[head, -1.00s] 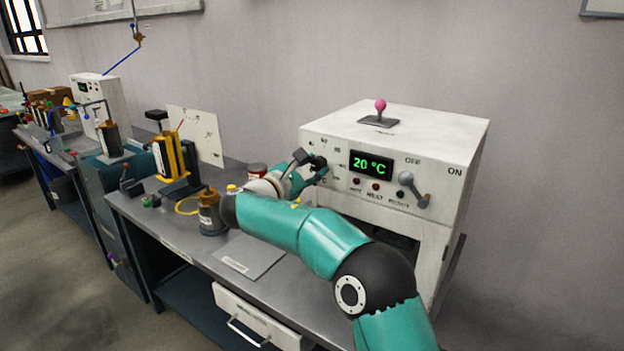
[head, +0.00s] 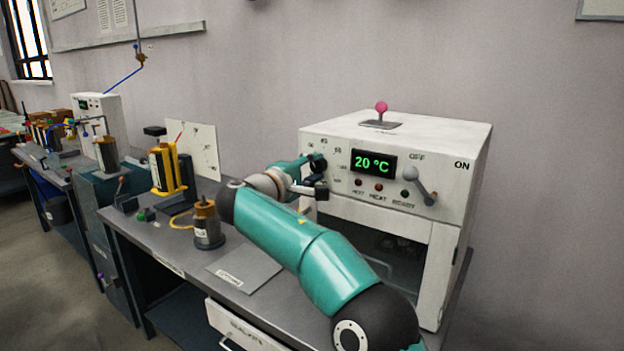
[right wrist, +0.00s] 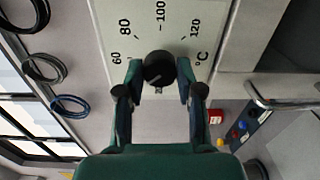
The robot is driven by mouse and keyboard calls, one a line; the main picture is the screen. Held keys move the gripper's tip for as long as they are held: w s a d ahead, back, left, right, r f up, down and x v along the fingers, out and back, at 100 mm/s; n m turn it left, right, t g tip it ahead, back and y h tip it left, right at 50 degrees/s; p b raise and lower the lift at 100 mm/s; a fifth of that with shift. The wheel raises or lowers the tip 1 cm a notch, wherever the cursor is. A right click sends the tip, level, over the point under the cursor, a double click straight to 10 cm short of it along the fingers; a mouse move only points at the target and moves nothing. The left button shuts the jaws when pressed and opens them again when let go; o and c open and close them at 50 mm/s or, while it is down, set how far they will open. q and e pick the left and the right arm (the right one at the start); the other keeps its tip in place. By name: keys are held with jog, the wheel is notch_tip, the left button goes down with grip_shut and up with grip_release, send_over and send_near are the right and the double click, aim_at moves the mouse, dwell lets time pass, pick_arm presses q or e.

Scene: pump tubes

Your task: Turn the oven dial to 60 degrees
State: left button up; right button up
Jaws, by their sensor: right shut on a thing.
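The oven (head: 395,215) is a white box on the bench, and its green display (head: 373,163) reads 20 °C. The black dial (head: 318,162) is on the left of its front panel, partly hidden by my right gripper (head: 314,177). In the right wrist view the dial (right wrist: 157,66) sits between the two fingertips of my right gripper (right wrist: 160,78), which is shut on it. Printed marks 60, 80, 100 and 120 show around the dial there. I cannot clearly read where its pointer is. My left gripper is not in view.
A grey lever (head: 420,186) is at the panel's right, near OFF. A pink-knobbed lever (head: 381,112) stands on the oven top. A brass-topped cylinder (head: 207,225) and a grey plate (head: 243,268) are on the bench left of my arm.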

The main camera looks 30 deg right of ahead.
jog(key=m+b, duration=0.1)
jog(key=m, duration=0.1)
jog(key=f+m+b, duration=0.1)
jog(key=m, duration=0.1)
jog(key=shift+m+b, duration=1)
jog(key=shift+m, duration=0.8)
jog(key=o, duration=1.2)
jog(key=shift+r, duration=0.3)
jog(key=v, duration=1.2)
